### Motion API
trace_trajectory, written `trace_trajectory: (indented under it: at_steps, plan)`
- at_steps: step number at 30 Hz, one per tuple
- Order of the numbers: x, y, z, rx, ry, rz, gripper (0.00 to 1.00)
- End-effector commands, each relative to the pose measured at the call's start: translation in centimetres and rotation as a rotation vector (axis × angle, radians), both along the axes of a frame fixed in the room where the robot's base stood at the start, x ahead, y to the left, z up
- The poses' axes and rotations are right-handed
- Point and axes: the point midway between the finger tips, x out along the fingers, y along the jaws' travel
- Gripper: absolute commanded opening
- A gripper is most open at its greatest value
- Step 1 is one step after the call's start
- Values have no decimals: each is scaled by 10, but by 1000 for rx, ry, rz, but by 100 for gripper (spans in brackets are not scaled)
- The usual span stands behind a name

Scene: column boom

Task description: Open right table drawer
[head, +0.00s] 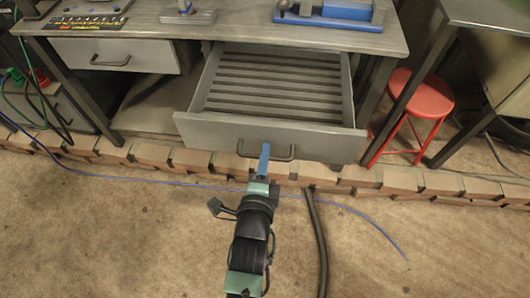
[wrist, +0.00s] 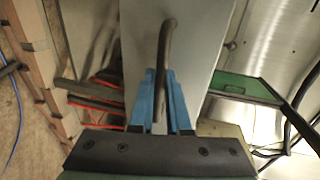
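The right table drawer (head: 215,130) is pulled far out from under the table (head: 225,28) in the head view. Its slatted inside is empty. Its dark bar handle (head: 283,158) is on the front panel. My gripper (head: 265,150) is at the middle of this handle. In the wrist view the blue fingers of my gripper (wrist: 160,78) lie on both sides of the handle (wrist: 168,35), close against it, and look shut on it. The drawer's grey front panel (wrist: 195,50) shows behind them.
The left table drawer (head: 140,58) is shut. A red stool (head: 418,95) stands to the right of the open drawer. A low brick edging (head: 400,180) runs along the floor below, with a blue cable (head: 150,178) and a dark hose (head: 318,235) in front.

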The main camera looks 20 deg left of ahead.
Motion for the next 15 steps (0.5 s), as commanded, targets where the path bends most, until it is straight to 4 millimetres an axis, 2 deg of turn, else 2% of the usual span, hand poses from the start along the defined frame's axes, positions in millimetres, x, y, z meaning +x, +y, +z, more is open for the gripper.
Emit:
trace_trajectory:
  at_steps: [1, 4, 5, 15]
  plan:
    - [0, 0, 0, 0, 1, -1, 24]
    - [0, 0, 0, 0, 1, -1, 42]
    - [0, 0, 0, 0, 1, -1, 45]
    - [-2, -1, 0, 0, 1, 0, 45]
